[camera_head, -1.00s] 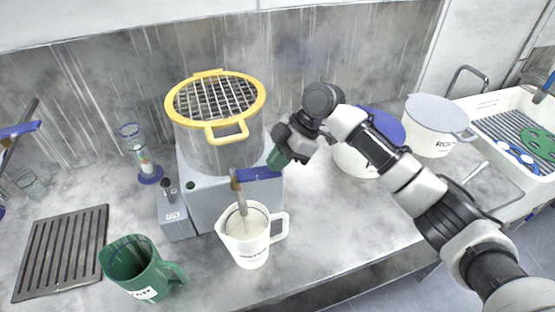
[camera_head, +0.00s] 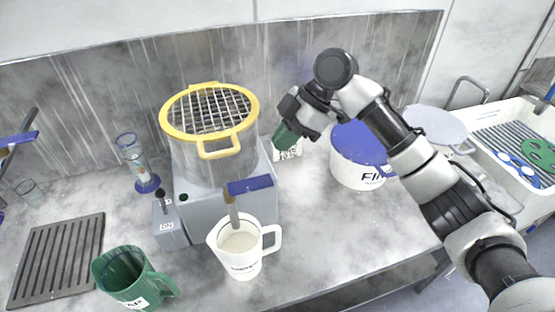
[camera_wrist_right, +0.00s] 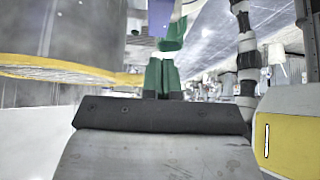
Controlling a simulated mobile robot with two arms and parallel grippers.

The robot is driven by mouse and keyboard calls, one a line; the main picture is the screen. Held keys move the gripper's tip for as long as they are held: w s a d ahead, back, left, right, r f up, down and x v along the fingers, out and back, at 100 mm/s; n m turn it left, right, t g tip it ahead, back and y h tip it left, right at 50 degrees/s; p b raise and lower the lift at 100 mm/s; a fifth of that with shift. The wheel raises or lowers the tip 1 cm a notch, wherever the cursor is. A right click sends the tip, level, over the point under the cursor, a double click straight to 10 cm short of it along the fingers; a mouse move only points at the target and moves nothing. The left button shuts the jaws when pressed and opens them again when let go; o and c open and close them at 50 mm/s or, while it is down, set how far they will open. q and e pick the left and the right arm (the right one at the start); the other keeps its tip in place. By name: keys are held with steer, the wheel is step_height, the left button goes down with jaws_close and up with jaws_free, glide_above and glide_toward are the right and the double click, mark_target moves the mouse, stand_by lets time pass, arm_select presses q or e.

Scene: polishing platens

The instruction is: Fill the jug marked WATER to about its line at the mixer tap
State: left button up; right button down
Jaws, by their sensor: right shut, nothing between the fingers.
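The white jug (camera_head: 238,262), with dark lettering too small to read surely, stands upright on the counter under the mixer tap's brownish spout (camera_head: 232,207). Pale contents show inside it; I cannot make out the level against its line. The tap's blue lever (camera_head: 250,185) is above and behind the jug, in front of the grey housing. My right gripper (camera_head: 284,138) is shut and empty, up and right of the lever and apart from it. Its green fingers (camera_wrist_right: 162,78) show together in the right wrist view.
A pot with a yellow rim (camera_head: 210,149) stands on the grey housing (camera_head: 240,205). A green jug (camera_head: 125,280) is at front left, beside a slatted grey plate (camera_head: 58,260). A blue-lidded pot (camera_head: 357,170) is at right. Counter right of the white jug is clear.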

steer(key=v, duration=0.2)
steer(key=b+v, duration=0.1)
steer(key=v, duration=0.1)
steer(key=shift+s+a+r, duration=0.1)
steer(key=shift+a+r, duration=0.15)
stand_by(0.8)
